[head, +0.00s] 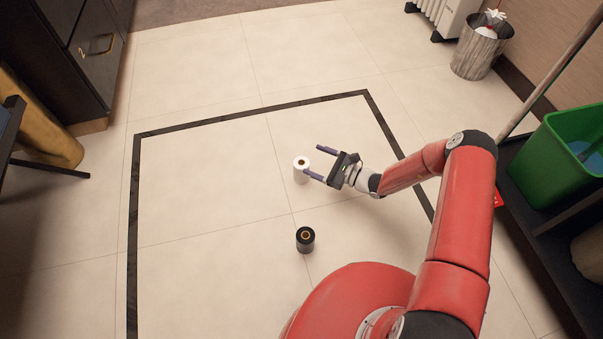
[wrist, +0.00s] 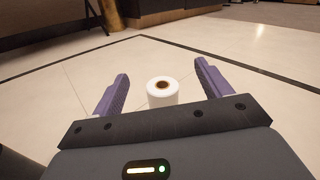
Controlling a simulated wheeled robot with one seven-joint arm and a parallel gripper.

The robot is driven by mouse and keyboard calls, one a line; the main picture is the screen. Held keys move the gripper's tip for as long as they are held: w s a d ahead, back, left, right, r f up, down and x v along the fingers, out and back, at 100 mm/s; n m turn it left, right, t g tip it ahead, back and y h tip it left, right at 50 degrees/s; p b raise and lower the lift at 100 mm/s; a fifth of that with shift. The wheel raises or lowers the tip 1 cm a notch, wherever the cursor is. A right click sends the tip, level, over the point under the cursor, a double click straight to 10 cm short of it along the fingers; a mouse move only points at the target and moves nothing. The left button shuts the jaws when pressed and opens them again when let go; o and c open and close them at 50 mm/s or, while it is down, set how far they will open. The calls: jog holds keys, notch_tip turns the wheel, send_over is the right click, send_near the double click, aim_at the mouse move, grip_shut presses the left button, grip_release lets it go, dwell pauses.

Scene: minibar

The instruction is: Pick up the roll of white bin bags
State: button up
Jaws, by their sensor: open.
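The roll of white bin bags (head: 301,170) stands upright on the tiled floor, its round core hole facing up. In the wrist view the white roll (wrist: 162,92) shows ahead of my gripper, between the lines of the two purple fingers. My gripper (head: 313,161) is open and empty, low over the floor, just right of the roll in the head view. It also shows in the wrist view (wrist: 160,85). Whether either fingertip touches the roll I cannot tell.
A black roll (head: 305,239) stands upright on the floor nearer to me. A dark cabinet (head: 85,50) is at the upper left. A green bucket (head: 560,155) on a dark rack and a bin (head: 478,52) line the right. The floor left of the white roll is clear.

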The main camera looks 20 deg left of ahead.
aim_at(299, 164)
jog(key=f+m+t, duration=0.1)
jog(key=f, duration=0.1)
jog(key=f+m+t, duration=0.1)
jog(key=f, duration=0.1)
jog(key=f+m, duration=0.1)
jog(key=f, duration=0.1)
jog(key=shift+s+a+f+m+t, duration=0.2)
jog(key=shift+a+f+m+t, duration=0.1)
jog(key=shift+f+t, duration=0.1)
jog(key=shift+w+a+f+b, duration=0.1)
jog(key=shift+a+b, duration=0.1)
jog(key=shift+b, duration=0.1)
jog(key=b+x, duration=0.1)
jog(key=x, duration=0.6)
jog(key=shift+a, duration=0.1)
jog(key=c, duration=1.2)
